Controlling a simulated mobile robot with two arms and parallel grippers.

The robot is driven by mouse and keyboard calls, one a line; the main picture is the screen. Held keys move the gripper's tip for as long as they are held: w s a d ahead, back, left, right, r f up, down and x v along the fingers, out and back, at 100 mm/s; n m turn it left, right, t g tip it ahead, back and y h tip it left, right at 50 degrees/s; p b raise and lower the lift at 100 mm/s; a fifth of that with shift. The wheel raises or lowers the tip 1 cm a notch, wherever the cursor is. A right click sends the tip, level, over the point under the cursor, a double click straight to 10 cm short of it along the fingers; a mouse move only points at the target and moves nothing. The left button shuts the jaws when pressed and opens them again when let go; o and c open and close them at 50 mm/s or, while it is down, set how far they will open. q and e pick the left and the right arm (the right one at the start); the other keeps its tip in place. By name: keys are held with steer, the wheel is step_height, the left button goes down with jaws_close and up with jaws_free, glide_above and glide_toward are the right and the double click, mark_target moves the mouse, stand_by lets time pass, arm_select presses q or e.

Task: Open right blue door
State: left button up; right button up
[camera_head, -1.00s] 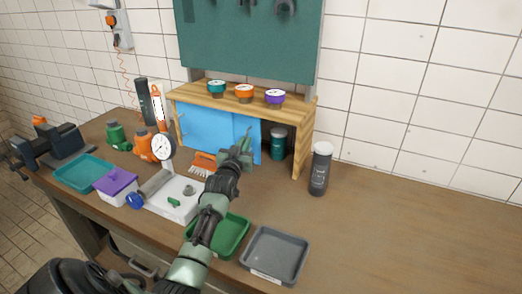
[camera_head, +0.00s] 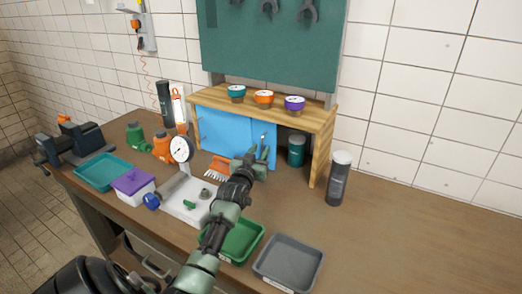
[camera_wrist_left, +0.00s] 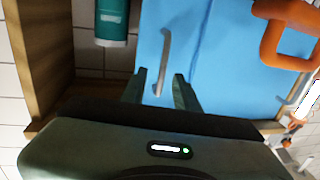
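The right blue door (camera_head: 262,130) is under the wooden shelf, beside the left blue door (camera_head: 222,133). Right of it the shelf is open, showing a teal canister. In the left wrist view the right door (camera_wrist_left: 177,30) carries a slim grey vertical handle (camera_wrist_left: 163,62). My left gripper (camera_head: 264,153) is in front of this door. Its fingers (camera_wrist_left: 160,84) are apart, with the lower end of the handle appearing between them in the wrist view. I cannot tell whether they touch it. My right gripper is out of view.
The teal canister (camera_head: 296,150) stands between the right door and the shelf's right leg (camera_head: 321,158). A dark grey bottle (camera_head: 337,182) is outside the leg. A gauge (camera_head: 181,149), green tray (camera_head: 240,241) and grey tray (camera_head: 289,262) are nearby. The bench at right is clear.

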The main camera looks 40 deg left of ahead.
arm_select(q)
steer(key=v, duration=0.6)
steer(key=shift+b, duration=0.35)
